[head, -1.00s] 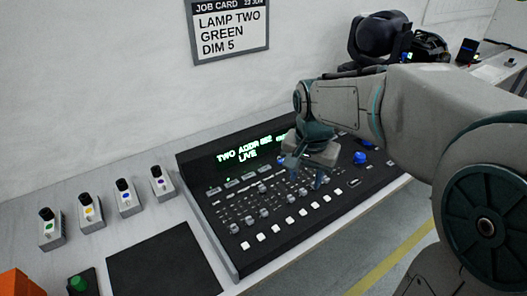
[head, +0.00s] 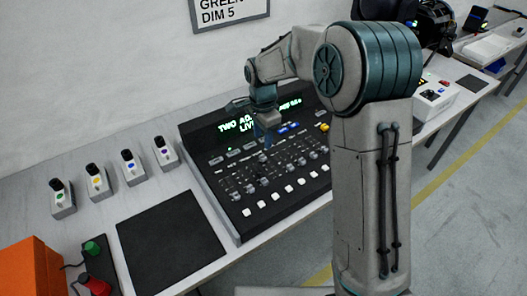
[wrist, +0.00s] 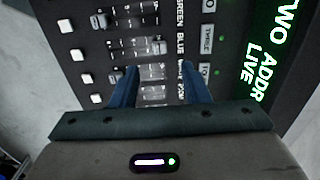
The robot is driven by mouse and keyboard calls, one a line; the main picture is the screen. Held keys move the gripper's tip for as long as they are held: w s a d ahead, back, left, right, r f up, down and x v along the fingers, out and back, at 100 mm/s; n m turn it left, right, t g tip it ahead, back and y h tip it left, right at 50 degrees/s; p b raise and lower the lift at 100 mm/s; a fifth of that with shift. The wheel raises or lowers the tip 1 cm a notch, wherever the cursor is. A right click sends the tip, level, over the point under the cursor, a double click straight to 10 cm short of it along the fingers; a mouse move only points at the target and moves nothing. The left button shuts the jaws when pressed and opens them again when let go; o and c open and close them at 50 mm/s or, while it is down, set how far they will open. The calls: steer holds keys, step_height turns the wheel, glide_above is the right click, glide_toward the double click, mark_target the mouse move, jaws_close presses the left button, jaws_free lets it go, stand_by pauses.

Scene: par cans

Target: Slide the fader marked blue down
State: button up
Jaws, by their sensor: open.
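The mixing desk (head: 190,150) is a black console with faders, and its lit screen reads "TWO ADDR" and "LIVE". In the wrist view the label BLUE (wrist: 180,45) is printed beside a fader row. A grey cap, which appears to be the blue fader (wrist: 159,47), stands at the label end of that row. My gripper (head: 266,143) is over the upper fader area. In the wrist view its two blue fingers (wrist: 160,72) are apart, with the blue fader just past the tips. Nothing is held. I cannot tell how high the tips are above the panel.
White buttons (wrist: 77,54) line the desk's front edge. Several small lamp units (head: 97,184) stand left of the desk. A black mat (head: 170,243), a red button (head: 98,286), a green button (head: 91,248) and an orange box (head: 32,268) are in front left.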

mark_target(263, 156)
step_height(263, 156, down, 8)
steer(key=shift+r, duration=0.2)
